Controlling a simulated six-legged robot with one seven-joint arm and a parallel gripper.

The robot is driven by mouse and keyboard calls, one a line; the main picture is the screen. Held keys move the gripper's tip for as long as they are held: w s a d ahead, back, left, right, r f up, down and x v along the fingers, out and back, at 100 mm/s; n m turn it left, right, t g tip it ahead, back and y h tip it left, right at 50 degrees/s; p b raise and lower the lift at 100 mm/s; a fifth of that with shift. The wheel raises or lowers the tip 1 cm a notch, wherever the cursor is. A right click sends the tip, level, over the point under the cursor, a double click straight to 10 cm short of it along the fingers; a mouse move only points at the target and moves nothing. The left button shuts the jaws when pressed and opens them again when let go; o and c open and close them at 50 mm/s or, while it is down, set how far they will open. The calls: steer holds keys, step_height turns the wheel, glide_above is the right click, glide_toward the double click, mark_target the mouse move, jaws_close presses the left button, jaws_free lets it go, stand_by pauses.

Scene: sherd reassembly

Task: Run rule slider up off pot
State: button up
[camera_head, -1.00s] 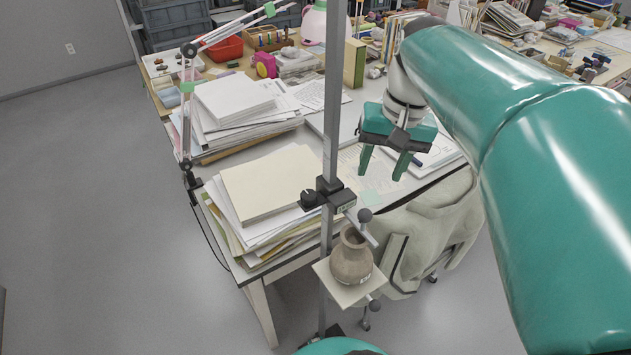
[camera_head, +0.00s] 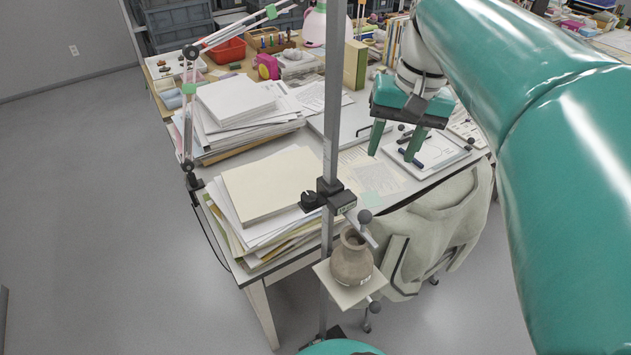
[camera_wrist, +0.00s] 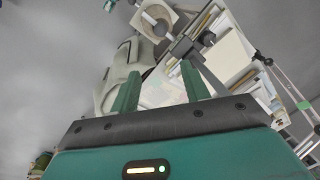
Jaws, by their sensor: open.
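The upright rule (camera_head: 331,120) is a tall grey metal post in the head view. Its dark slider (camera_head: 329,196) sits on the post just above the pot, with a black knob on its left and an arm reaching right over the pot's mouth. The brown pot (camera_head: 351,259) stands upright on a small square white plate (camera_head: 347,292). In the wrist view the pot (camera_wrist: 157,19) and the slider (camera_wrist: 183,47) show at the top. My gripper (camera_head: 393,146) is open and empty, up and to the right of the slider, above the desk. Its two fingers also show in the wrist view (camera_wrist: 160,92).
Stacks of paper (camera_head: 268,187) lie on the desk left of the post. A chair with a light jacket (camera_head: 437,228) stands right of the pot. A jointed lamp arm (camera_head: 187,110) rises at the desk's left edge. The floor at left is clear.

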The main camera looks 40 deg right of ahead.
step_height(320, 180, up, 10)
steer(key=s, duration=0.1)
steer(key=shift+d, duration=0.4)
steer(key=shift+f, duration=0.15)
